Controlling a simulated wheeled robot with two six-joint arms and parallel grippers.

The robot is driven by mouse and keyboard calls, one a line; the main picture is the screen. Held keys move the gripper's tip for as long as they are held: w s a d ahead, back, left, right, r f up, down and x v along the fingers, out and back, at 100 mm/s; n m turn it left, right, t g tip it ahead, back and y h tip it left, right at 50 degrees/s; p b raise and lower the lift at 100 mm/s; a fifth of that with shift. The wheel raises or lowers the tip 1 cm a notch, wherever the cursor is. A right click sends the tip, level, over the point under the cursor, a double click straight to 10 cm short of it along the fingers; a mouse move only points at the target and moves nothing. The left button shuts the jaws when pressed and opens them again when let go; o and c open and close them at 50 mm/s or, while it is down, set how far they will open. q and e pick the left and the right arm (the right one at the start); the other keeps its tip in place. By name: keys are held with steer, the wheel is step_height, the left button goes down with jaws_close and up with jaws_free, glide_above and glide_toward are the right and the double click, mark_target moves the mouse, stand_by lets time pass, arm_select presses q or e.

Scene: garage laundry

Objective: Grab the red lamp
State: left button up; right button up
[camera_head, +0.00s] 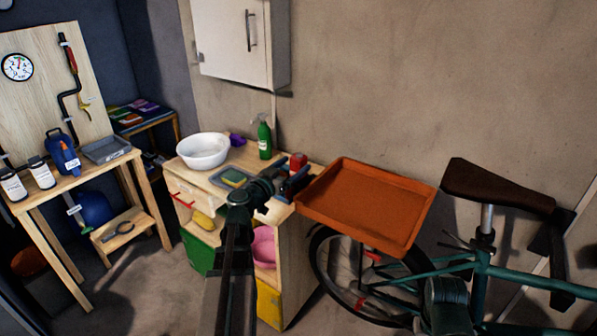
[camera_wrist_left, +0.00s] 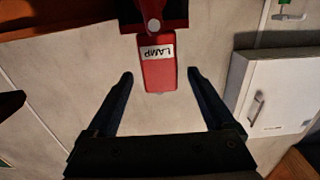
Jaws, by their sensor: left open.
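The red lamp (camera_wrist_left: 158,72) shows in the left wrist view with a white label reading LAMP, upside down in that picture. In the head view, the red lamp (camera_head: 298,160) is a small red shape at the right end of the wooden workbench, partly hidden by my gripper. My left gripper (camera_head: 291,181) is open at the lamp. In the left wrist view, my left gripper's fingers (camera_wrist_left: 160,78) lie on either side of the lamp's lower end in the picture, with a visible gap on each side.
An orange tray (camera_head: 367,207) lies close to the right of the lamp, above a bicycle (camera_head: 478,270). A white basin (camera_head: 203,151), a green bottle (camera_head: 264,138) and a sponge tray (camera_head: 233,178) share the workbench. A white cabinet (camera_head: 235,45) hangs above.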

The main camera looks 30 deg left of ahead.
mark_target(295, 165)
arm_select(q)
steer(key=w, duration=0.3)
steer(key=shift+w+d, duration=0.1)
steer(key=shift+w, duration=0.1)
steer(key=shift+s, duration=0.1)
jaws_close()
